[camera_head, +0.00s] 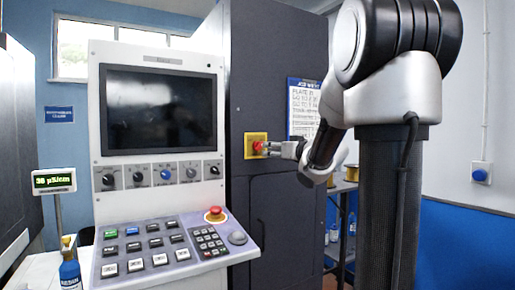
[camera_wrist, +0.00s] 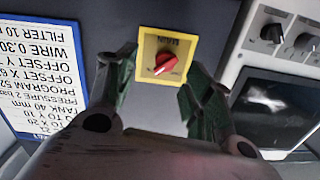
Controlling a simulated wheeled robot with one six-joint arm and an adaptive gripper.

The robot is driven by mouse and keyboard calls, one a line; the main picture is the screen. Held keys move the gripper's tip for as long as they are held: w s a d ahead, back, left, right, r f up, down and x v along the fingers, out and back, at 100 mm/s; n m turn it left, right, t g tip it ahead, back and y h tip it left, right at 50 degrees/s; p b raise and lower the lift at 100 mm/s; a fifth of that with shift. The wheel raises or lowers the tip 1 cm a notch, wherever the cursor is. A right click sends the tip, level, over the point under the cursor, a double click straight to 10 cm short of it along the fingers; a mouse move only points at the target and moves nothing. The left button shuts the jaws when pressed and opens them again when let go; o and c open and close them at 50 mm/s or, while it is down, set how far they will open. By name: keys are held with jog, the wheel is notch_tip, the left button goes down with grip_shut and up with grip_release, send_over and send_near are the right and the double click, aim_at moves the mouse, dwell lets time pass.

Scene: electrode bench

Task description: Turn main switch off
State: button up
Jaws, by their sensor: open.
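The main switch is a red rotary knob (camera_head: 257,147) on a yellow square plate (camera_head: 249,153) on the dark cabinet front. In the wrist view, which is upside down, the plate (camera_wrist: 185,45) reads "MAIN" and the red knob (camera_wrist: 165,64) has its grip lying diagonally. My gripper (camera_head: 273,148) is right in front of the switch, reaching in from the right. In the wrist view my gripper (camera_wrist: 163,66) is open, with one finger on each side of the knob. I cannot tell whether either finger touches it.
A control console with a dark screen (camera_head: 160,110), selector knobs, a keypad and a red emergency button (camera_head: 215,213) stands left of the switch. A printed sheet (camera_head: 304,108) hangs right of it. A conductivity display (camera_head: 54,181) and blue bottle (camera_head: 69,270) are at far left.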

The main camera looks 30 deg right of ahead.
aim_at(261, 146)
jog(key=shift+t+y, duration=0.3)
jog(key=w, duration=0.2)
jog(key=w+a, duration=0.1)
jog(key=w, duration=0.2)
jog(key=w+r, duration=0.1)
jog(key=w, duration=0.1)
jog(key=shift+w+a, duration=0.25)
jog(key=shift+w, duration=0.15)
